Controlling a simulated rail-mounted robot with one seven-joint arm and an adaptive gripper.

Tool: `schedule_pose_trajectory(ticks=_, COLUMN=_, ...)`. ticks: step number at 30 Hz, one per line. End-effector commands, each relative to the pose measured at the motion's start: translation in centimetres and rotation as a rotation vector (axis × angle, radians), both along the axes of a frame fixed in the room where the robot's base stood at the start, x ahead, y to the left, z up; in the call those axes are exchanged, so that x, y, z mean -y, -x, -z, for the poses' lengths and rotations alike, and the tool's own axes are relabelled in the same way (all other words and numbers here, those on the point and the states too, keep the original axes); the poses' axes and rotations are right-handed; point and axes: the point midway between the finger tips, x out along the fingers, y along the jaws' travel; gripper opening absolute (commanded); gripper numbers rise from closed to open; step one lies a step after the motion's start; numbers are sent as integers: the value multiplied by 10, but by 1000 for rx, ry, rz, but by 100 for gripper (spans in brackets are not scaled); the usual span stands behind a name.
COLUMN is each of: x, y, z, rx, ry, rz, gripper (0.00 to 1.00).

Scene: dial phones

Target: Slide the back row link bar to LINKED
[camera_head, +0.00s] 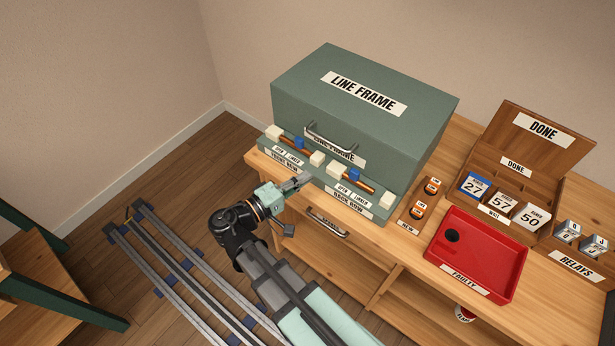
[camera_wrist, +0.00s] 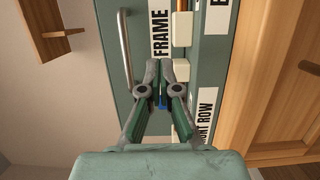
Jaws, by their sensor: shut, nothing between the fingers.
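The back row link bar shows as a blue slider (camera_head: 354,174) on a copper rod between white end blocks, above the BACK ROW label (camera_head: 347,202). The slider sits toward the left part of its rod, on the OPEN side of the OPEN/LINKED plate (camera_head: 354,193). A second blue slider (camera_head: 298,143) sits on the front row rod to the left. My gripper (camera_head: 306,178) is shut and empty, in front of the ledge between the two rows. In the wrist view its closed fingertips (camera_wrist: 167,66) lie beside a white end block (camera_wrist: 183,57); a bit of blue shows behind the fingers.
The green LINE FRAME cabinet (camera_head: 380,92) with a metal handle (camera_head: 328,144) rises behind the sliders. Orange relays (camera_head: 418,209), a red FAULTY tray (camera_head: 475,250) and a wooden DONE box (camera_head: 540,150) stand to the right. Floor at left holds my rails.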

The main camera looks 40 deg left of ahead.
Motion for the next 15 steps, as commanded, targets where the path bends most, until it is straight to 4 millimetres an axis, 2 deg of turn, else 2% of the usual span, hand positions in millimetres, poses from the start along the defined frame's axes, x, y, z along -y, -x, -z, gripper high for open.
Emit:
schedule_pose_trajectory(ticks=12, x=14, y=-79, z=-3, rx=-1, ry=1, rz=2, gripper=0)
schedule_pose_trajectory(ticks=13, x=16, y=-83, z=-3, rx=0, ry=1, rz=2, gripper=0)
schedule_pose_trajectory(ticks=15, x=31, y=-80, z=-4, rx=0, ry=1, rz=0, gripper=0)
